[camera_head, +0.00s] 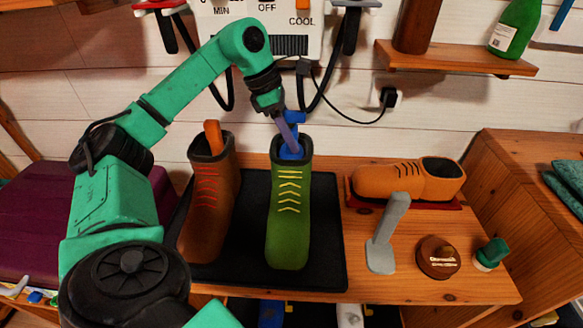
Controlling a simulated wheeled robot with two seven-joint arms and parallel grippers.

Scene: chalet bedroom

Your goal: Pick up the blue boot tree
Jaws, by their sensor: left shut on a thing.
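The blue boot tree (291,152) stands in the opening of the green boot (289,220), with its blue top showing above the boot's rim. My left gripper (286,122) points down over the green boot and is shut on the top of the blue boot tree. One finger covers part of it, and its lower part is hidden inside the boot. My right gripper is out of view.
A brown boot (207,205) with an orange boot tree (213,137) stands left on the black mat (326,240). To the right are an orange shoe (390,182), a grey stand (384,245), a round brown tin (437,257) and a green-capped jar (491,254). A wall heater with cables is behind.

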